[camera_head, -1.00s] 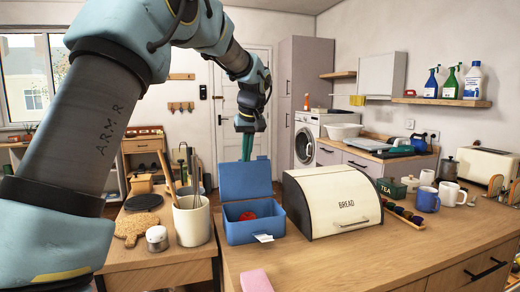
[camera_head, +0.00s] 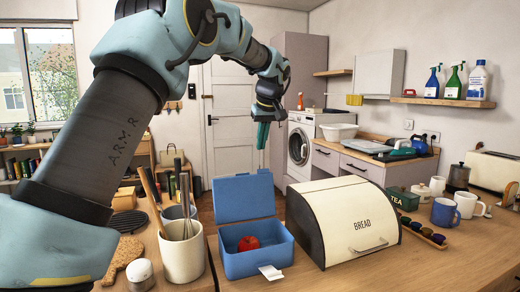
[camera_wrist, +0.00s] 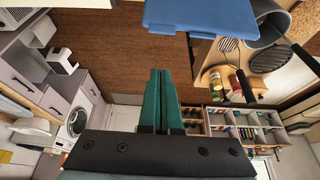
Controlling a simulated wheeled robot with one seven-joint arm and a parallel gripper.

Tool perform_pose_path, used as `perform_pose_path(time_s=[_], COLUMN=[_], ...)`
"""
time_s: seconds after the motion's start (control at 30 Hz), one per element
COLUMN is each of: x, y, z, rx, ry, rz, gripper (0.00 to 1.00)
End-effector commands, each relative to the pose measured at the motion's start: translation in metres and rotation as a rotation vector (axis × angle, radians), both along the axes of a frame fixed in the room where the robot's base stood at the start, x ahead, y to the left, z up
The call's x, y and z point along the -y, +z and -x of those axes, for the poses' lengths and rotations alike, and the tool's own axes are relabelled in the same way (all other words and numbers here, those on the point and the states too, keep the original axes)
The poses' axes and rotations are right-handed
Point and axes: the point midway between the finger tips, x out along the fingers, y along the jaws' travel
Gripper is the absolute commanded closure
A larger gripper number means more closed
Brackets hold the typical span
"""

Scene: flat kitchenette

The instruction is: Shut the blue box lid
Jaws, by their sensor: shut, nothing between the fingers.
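The blue box (camera_head: 258,262) stands on the wooden counter with its lid (camera_head: 245,196) raised upright at the back. A red apple (camera_head: 248,243) lies inside it, and a white tag hangs at its front. My gripper (camera_head: 262,148) points down behind and above the top edge of the lid, apart from it as far as I can tell. In the wrist view the green fingers (camera_wrist: 161,100) are together and empty. The lid's edge (camera_wrist: 200,14) shows at the top of that view.
A cream bread bin (camera_head: 352,220) stands close to the box's right. A utensil crock (camera_head: 183,250) stands to its left. The counter in front of the bread bin is clear.

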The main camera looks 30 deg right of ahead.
Motion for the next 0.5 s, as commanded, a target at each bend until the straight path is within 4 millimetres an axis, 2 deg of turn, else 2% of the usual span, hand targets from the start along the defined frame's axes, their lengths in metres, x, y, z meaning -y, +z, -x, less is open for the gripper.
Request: perform_pose_path(time_s=[0.43,0.47,0.5], x=[0.003,0.004,0.003], y=[-0.078,-0.079,-0.073], z=[-0.035,-0.034,-0.025], rx=[-0.004,-0.002,-0.001], ry=[0.001,-0.001,-0.003], rz=[-0.003,-0.002,0.0], gripper=[1.0,1.0,1.0])
